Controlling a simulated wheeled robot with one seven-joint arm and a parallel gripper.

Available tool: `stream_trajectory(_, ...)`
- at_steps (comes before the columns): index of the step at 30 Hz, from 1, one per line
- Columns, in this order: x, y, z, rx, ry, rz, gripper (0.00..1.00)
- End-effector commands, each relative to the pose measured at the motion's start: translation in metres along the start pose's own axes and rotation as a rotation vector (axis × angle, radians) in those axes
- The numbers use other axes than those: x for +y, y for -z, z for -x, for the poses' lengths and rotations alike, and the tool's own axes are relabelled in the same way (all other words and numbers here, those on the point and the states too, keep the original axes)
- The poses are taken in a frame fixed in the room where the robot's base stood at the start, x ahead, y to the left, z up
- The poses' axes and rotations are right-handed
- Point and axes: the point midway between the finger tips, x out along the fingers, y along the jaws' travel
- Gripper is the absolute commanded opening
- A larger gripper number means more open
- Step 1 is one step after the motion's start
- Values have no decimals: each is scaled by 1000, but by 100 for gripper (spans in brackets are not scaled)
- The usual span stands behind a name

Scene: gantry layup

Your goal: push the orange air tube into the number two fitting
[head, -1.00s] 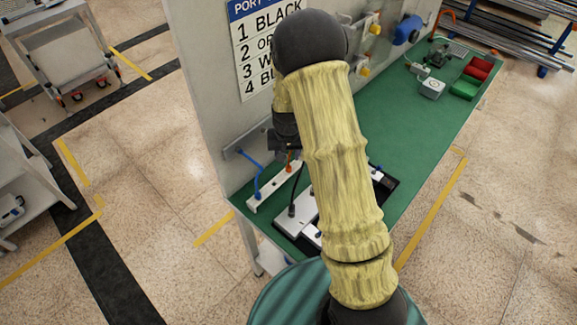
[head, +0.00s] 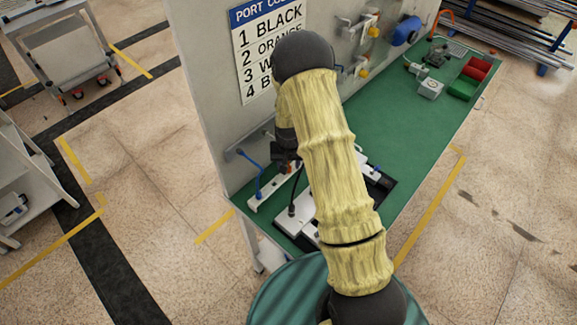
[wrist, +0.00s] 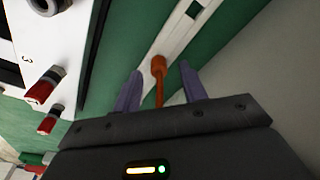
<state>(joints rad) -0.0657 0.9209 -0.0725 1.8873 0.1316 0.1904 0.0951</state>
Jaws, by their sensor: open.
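In the wrist view the orange air tube (wrist: 158,78) stands between the two spread fingers of my gripper (wrist: 161,70), with a gap on each side. Its thicker orange end is at a white strip (wrist: 182,32); whether it sits in the strip or just over it is unclear. In the head view my gripper (head: 285,160) is a dark shape low over the white strip (head: 262,201), with a trace of orange below it. A white block (wrist: 40,45) marked 3 carries red-ended fittings (wrist: 46,84). I cannot make out which fitting is number two.
A blue tube (head: 259,178) and a black tube (head: 293,195) stand near the strip. The upright panel with the port sign (head: 268,45) rises beside the green bench (head: 395,118). Red (head: 477,68) and green bins lie at the far end. The middle of the bench looks clear.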

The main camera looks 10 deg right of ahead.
Motion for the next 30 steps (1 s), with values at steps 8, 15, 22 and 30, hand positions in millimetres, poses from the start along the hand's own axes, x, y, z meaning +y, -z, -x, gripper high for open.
stream_trajectory(8,0,0,-3,1,0,0,42)
stream_trajectory(15,0,0,-2,1,0,0,42)
stream_trajectory(22,0,0,-2,1,0,0,9)
stream_trajectory(30,0,0,-2,1,0,0,0)
